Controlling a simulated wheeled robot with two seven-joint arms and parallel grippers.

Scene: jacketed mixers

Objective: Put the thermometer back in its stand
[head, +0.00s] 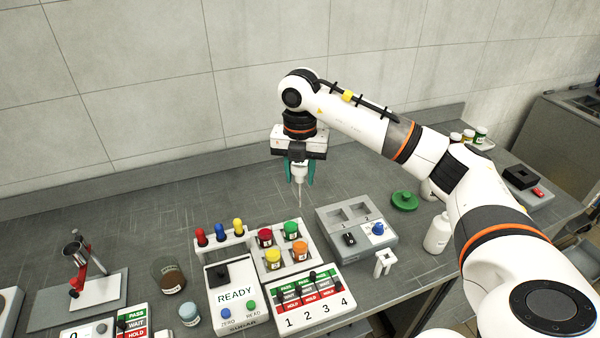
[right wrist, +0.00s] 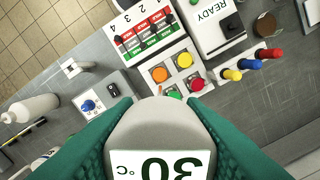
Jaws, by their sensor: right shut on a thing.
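The thermometer has a white head and a thin probe pointing down; its head (head: 299,171) is between the green fingers of my right gripper (head: 300,176), which is shut on it above the back of the bench. In the right wrist view the thermometer (right wrist: 155,122) fills the jaws and its display reads 30 °C upside down. A small white stand (head: 385,260) stands on the bench, to the right of and nearer than the gripper. The stand also shows in the right wrist view (right wrist: 77,67). My left gripper is not in view.
A tray (head: 311,262) of colored jars sits in front of the gripper, with a grey heater-like block (head: 362,244) to its right. A READY unit (head: 235,296) is at left. The back bench is clear.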

